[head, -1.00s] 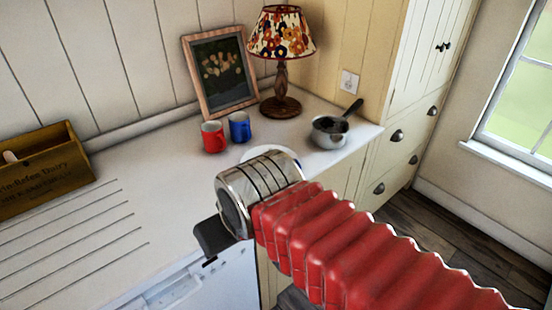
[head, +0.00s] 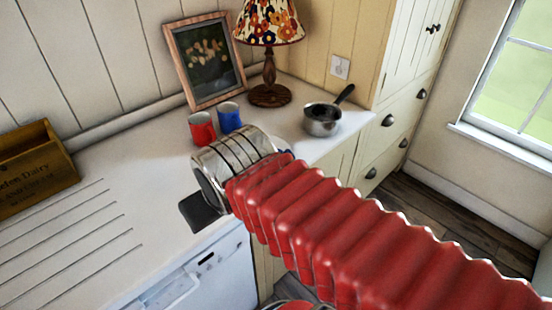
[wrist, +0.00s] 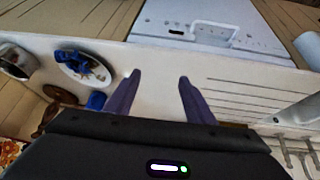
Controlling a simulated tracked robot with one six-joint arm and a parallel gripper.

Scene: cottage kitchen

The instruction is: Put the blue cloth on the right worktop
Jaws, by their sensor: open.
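A crumpled blue thing that looks like the blue cloth (wrist: 74,61) lies on a white plate (wrist: 66,74) at the upper left of the wrist view. The plate and cloth are hidden behind my arm in the head view. My gripper (wrist: 159,77) is open and empty above the pale worktop (wrist: 158,62), to the right of the plate in the wrist view. In the head view the worktop (head: 130,165) runs along the wall, and only a dark part of my gripper shows.
A red mug (head: 202,128) and a blue mug (head: 229,117) stand near a framed picture (head: 205,62) and a lamp (head: 270,65). A saucepan (head: 322,120) stands near the worktop's right end. A wooden box (head: 35,170) is at left. The grooved drainer area is clear.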

